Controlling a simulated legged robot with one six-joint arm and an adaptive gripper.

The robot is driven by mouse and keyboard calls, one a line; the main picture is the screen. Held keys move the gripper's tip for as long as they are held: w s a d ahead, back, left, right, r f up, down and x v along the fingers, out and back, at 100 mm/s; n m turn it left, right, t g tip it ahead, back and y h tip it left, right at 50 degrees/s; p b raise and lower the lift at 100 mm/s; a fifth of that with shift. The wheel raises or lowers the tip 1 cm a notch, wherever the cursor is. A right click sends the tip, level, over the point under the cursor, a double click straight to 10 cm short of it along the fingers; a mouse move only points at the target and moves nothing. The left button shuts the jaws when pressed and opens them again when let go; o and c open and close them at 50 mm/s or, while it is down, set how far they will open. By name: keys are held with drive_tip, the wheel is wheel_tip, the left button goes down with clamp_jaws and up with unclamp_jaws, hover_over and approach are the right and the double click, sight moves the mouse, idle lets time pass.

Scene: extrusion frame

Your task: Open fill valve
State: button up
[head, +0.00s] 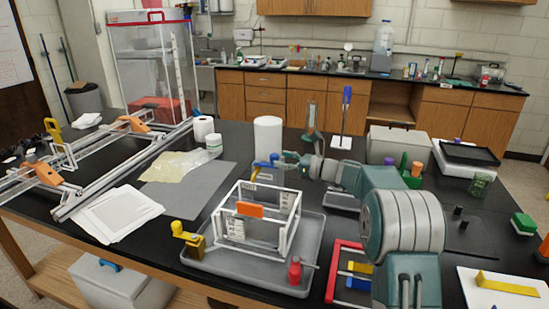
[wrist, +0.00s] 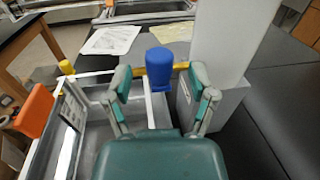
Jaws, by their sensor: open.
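A blue valve handle (head: 266,161) on a yellow fitting sits at the back top of a white extrusion frame (head: 240,239). In the wrist view the blue handle (wrist: 160,66) stands between my fingers, with a yellow bar (wrist: 180,66) behind it. My gripper (head: 281,159) is open, one finger on each side of the handle; it also shows in the wrist view (wrist: 160,84). Gaps show on both sides there, and contact is not visible. A yellow-topped valve (head: 187,239) stands at the frame's left and a red one (head: 295,271) at its front right. No labels are readable.
The frame stands in a grey tray (head: 243,279). An orange block (head: 251,209) is on its front. A white cylinder (head: 268,136) stands close behind the handle. A red rack (head: 336,272) lies right of the tray. Papers (head: 120,213) lie to the left.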

drive_tip(key=shift+x, duration=1.45)
clamp_jaws()
drive_tip(key=shift+s+m+t, duration=0.2)
drive_tip(key=shift+m+t, duration=0.1)
drive_tip(key=shift+t, duration=0.1)
drive_tip(key=m+t+h, duration=0.1)
drive_tip(key=s+a+m+t+h, duration=0.1)
drive_tip(key=m+t+h, duration=0.1)
drive_tip(key=shift+s+h, duration=0.15)
drive_tip(key=shift+h, duration=0.15)
drive_tip(key=shift+s+a+m+t+h, duration=0.15)
drive_tip(key=shift+a+m+t+h, duration=0.1)
drive_tip(key=shift+m+t+h, duration=0.5)
drive_tip(key=shift+s+a+m+t+h, duration=0.25)
drive_tip(key=shift+m+t+h, duration=0.2)
drive_tip(key=shift+h, duration=0.55)
drive_tip(key=shift+s+a+m+t+h, duration=0.1)
drive_tip(key=shift+a+m+t+h, duration=0.1)
drive_tip(key=shift+m+t+h, duration=0.45)
drive_tip(key=shift+m+h, duration=0.25)
drive_tip(key=shift+h, duration=0.25)
